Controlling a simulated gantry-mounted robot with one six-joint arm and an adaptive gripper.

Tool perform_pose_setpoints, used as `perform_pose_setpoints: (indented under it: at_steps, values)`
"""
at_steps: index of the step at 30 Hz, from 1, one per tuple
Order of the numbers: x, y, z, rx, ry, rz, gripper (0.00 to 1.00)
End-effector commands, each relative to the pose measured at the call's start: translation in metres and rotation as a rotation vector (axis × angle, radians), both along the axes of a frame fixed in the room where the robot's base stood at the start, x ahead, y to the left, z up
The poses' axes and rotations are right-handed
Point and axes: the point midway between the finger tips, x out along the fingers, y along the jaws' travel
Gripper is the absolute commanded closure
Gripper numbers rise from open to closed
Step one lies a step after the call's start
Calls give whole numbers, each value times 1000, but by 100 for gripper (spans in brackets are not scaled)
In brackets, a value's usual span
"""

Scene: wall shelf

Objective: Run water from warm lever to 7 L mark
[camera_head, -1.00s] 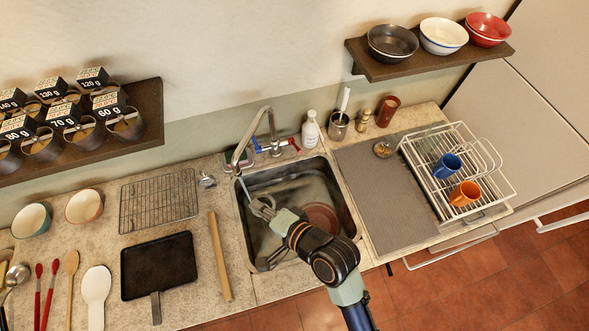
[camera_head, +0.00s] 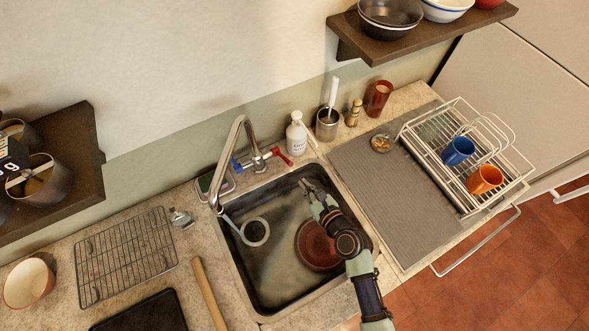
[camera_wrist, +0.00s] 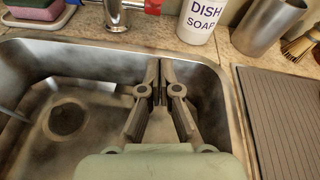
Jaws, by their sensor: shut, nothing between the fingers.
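The curved metal faucet (camera_head: 240,140) stands behind the sink (camera_head: 262,302). Its red lever (camera_head: 279,155) is on the right and its blue lever (camera_head: 237,164) on the left. The red lever shows partly at the top of the wrist view (camera_wrist: 153,6). A pale slanted strip (camera_head: 236,226) runs from below the spout towards the drain (camera_head: 255,231); I cannot tell whether it is water. My gripper (camera_head: 306,187) is shut and empty over the sink's back right, apart from the levers. In the wrist view its fingertips (camera_wrist: 161,67) are together. I see no 7 L mark.
A dish soap bottle (camera_head: 296,135) and a metal utensil cup (camera_head: 327,124) stand behind the sink. A reddish-brown round dish (camera_head: 318,246) lies in the sink beside my arm. A grey mat (camera_head: 388,200) and dish rack (camera_head: 505,199) are on the right.

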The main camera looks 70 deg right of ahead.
Motion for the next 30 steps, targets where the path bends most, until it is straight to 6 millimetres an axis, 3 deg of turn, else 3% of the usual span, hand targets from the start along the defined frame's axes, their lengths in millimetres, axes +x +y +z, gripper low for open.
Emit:
perform_pose_setpoints:
  at_steps: [5,6,12,30]
  values:
    - [29,-24,-9,-4,-1,2,100]
    - [32,-24,5,-5,-1,3,100]
    - [43,-28,22,-2,1,2,100]
    - [42,-32,31,11,13,-7,100]
